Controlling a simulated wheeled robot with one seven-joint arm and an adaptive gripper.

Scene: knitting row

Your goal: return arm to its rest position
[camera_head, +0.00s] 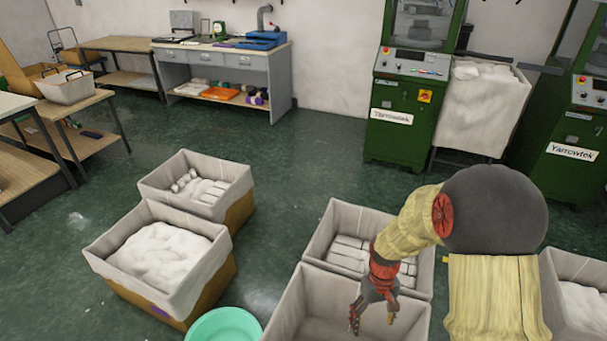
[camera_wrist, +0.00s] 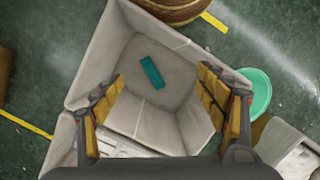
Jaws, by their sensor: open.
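My gripper (camera_head: 374,318) hangs from my bent arm over a lined box (camera_head: 292,305) at the bottom middle of the head view. In the wrist view my gripper (camera_wrist: 160,98) has its two yellow-padded fingers wide apart, with nothing between them. Below it the same box (camera_wrist: 88,68) shows a pale inside. A small teal block (camera_wrist: 152,73) lies on the floor of that box, apart from the fingers. The block is hidden in the head view.
Lined boxes stand close by: one behind (camera_head: 330,225), two at left (camera_head: 190,290) (camera_head: 150,185), one at right (camera_head: 560,262). A mint-green basin (camera_head: 224,327) sits beside my gripper's box. Green machines (camera_head: 400,140) and a workbench (camera_head: 225,62) stand farther back. Open floor lies between.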

